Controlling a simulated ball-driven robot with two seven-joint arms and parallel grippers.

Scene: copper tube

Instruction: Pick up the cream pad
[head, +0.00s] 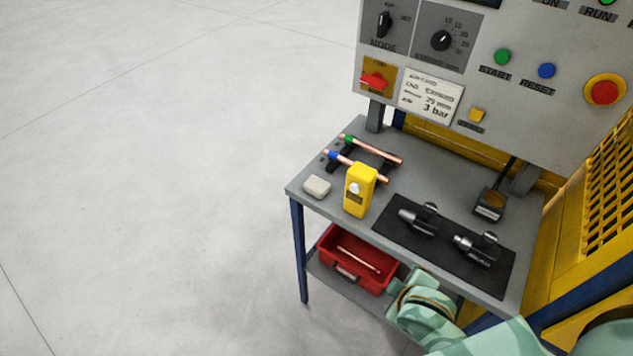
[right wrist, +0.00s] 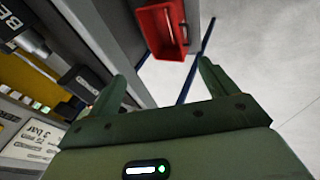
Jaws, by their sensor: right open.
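The cream pad (head: 317,186) is a small pale block with rounded edges. It lies flat near the left front corner of the grey bench (head: 300,182) in the head view, just left of a yellow device. My right arm comes in from the lower right of the head view, low in front of the bench; its fingers are not clear there. In the right wrist view my right gripper (right wrist: 162,92) is open with nothing between its fingers, well away from the pad. The pad does not show in the right wrist view. My left gripper is not in view.
A yellow device (head: 359,190) stands beside the pad. Behind it, copper tubes (head: 376,154) lie on a black rack. A black mat (head: 385,228) with two dark tools is to the right. A red bin (head: 327,264) sits on the lower shelf. A control panel (head: 480,100) rises behind.

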